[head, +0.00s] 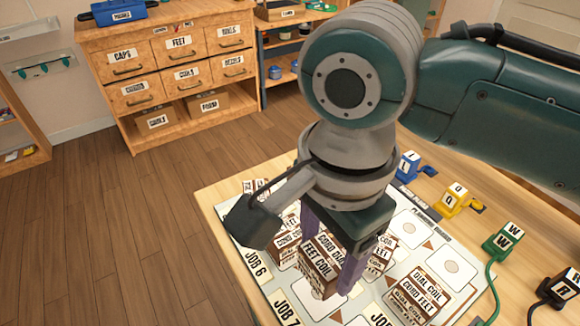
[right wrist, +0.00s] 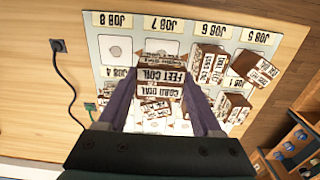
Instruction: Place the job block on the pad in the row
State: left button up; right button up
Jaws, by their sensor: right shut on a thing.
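My right gripper (head: 326,264) is shut on a brown-and-white job block (head: 321,263) labelled FEET COIL and CORD. The right wrist view shows the same block (right wrist: 161,80) between the two purple fingers. It is over the planning board (head: 233,212), by the JOB 7 label (head: 286,312). A white pad (right wrist: 165,48) under JOB 7 shows partly beyond the block. I cannot tell whether the block touches the board. The JOB 8 pad (right wrist: 115,51) is bare. My left gripper is not in view.
Other blocks stand close by: one by JOB 6 (right wrist: 209,62), a tilted one by JOB 5 (right wrist: 255,69), and a DIAL COIL block (head: 421,292) to the right. Lettered blue (head: 408,164), yellow (head: 454,199), green (head: 504,239) and black (head: 561,288) pieces line the table's right.

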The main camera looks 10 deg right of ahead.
aim_at(322, 279)
jog(key=shift+f+b, duration=0.85)
jog(key=shift+f, duration=2.2)
jog(key=shift+f, duration=0.1)
jog(key=o, duration=1.4)
